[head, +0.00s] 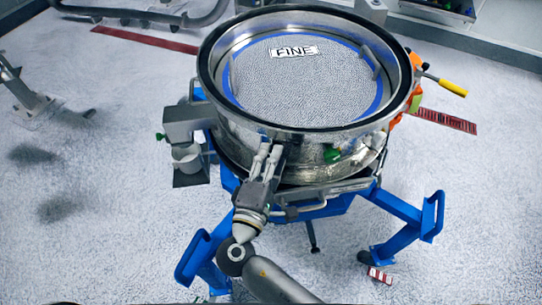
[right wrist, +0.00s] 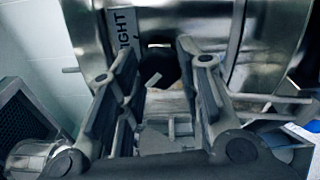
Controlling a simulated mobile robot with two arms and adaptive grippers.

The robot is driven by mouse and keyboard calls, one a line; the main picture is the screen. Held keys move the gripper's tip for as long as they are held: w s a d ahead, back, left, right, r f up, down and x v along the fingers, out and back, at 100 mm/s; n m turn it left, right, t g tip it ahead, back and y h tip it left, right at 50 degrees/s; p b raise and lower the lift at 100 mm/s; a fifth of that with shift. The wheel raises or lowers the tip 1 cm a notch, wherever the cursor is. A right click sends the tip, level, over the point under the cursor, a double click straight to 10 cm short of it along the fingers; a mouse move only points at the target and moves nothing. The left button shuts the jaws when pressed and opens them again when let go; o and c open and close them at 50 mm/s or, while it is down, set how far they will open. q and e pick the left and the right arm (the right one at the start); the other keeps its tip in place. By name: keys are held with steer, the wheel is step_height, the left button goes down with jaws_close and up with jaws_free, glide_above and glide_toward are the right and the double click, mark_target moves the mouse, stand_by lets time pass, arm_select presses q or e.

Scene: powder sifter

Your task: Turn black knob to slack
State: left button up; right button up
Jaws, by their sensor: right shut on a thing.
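The black knob (right wrist: 160,68) shows in the right wrist view as a dark shape with a small white mark, between the fingers and against the shiny metal wall. My right gripper (right wrist: 156,52) is shut on it, with one finger on each side. In the head view my right gripper (head: 266,150) is at the front of the round sifter (head: 232,133), just below its rim, and hides the knob. A white label (right wrist: 122,28) reading "IGHT", its start hidden, is on the wall at upper left in the right wrist view. My left gripper is not in view.
The sifter has a screen marked FINE (head: 295,51) and stands on a blue frame (head: 407,225). A grey box (head: 188,122) juts out at its left, and a yellow handle (head: 453,88) at its right. The floor around is mostly clear.

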stand_by(0.5)
steer(key=o, duration=1)
steer(key=v, duration=1.2)
steer(key=shift+f, duration=0.15)
